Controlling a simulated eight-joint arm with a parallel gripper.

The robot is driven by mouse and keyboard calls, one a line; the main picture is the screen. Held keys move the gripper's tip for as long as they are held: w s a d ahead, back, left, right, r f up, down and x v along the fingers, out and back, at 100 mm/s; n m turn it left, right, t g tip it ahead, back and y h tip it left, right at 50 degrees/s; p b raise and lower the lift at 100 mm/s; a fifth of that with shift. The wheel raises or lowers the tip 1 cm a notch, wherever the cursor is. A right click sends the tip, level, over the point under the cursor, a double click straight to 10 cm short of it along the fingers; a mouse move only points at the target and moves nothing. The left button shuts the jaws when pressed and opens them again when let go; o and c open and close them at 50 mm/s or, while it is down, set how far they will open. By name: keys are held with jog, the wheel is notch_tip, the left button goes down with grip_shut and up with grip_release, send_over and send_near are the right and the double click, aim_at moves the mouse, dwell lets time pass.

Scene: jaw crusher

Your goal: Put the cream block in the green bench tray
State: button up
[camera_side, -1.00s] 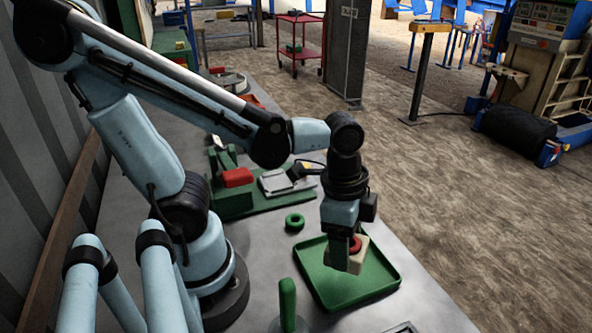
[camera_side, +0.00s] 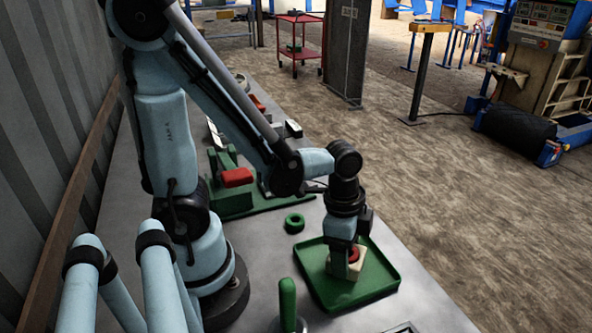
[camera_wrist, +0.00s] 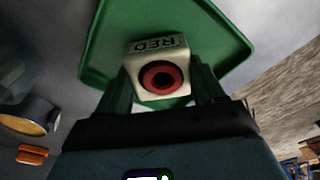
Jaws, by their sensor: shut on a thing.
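The cream block (camera_side: 356,268) has a red ring on one face. In the wrist view the block (camera_wrist: 150,52) shows a "RED" label beside that ring. My gripper (camera_side: 345,264) points down and is shut on the block; in the wrist view its dark fingers (camera_wrist: 160,88) are on both sides of it. The green bench tray (camera_side: 384,268) lies on the grey bench, and the block is within its outline, low at the tray floor. I cannot tell whether the block touches the floor. The tray (camera_wrist: 222,40) shows behind the block in the wrist view.
A small green ring (camera_side: 294,222) lies on the bench left of the tray. An upright green handle (camera_side: 287,298) stands near the front left. A green fixture with a red block (camera_side: 236,177) is farther back. The tray's right side looks clear.

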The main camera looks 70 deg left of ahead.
jog(key=shift+f, duration=0.1)
jog(key=o, duration=1.3)
jog(key=shift+c, duration=0.2)
jog(key=shift+a+r, duration=0.55)
jog(key=shift+r, duration=5.4)
jog(key=w+a+n+t, duration=0.1)
jog(key=n+t, duration=0.1)
jog(key=n, duration=0.1)
jog(key=w+a+n+t, duration=0.1)
jog(key=n+t, duration=0.1)
jog(key=n, duration=0.1)
jog(key=w+n+t+y, duration=0.1)
jog(key=n+t, duration=0.1)
jog(key=n, duration=0.1)
jog(key=shift+w+a, duration=0.1)
jog(key=shift+a, duration=0.3)
